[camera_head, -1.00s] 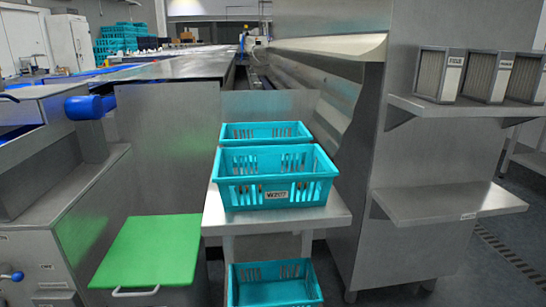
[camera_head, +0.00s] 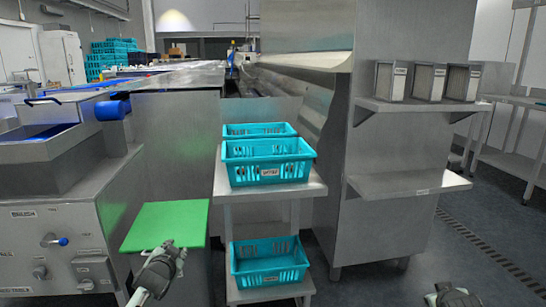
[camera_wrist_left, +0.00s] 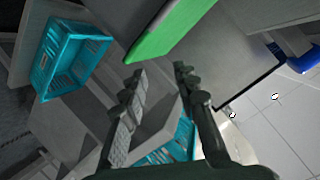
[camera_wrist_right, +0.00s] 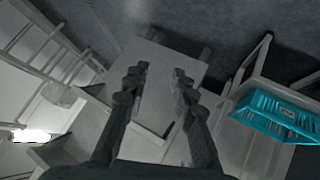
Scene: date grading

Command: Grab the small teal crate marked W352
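A teal crate (camera_head: 267,163) with a white label stands on the upper shelf of a small steel stand, in front of a second teal crate (camera_head: 258,130). A third teal crate (camera_head: 268,263) sits on the lower shelf. The labels are too small to read surely. My left gripper (camera_head: 172,252) is over the front of the green lid, apart from all crates; in the left wrist view (camera_wrist_left: 157,70) its fingers are open and empty. My right gripper (camera_head: 455,294) is at the bottom right, apart from everything; in the right wrist view (camera_wrist_right: 159,72) its fingers are open and empty.
The green lid (camera_head: 168,224) is left of the stand (camera_head: 315,186). A steel panel with a wall shelf (camera_head: 410,182) stands to the right; filter boxes (camera_head: 430,82) sit on the shelf above. A control cabinet (camera_head: 50,240) is at the left. Floor at the right is open.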

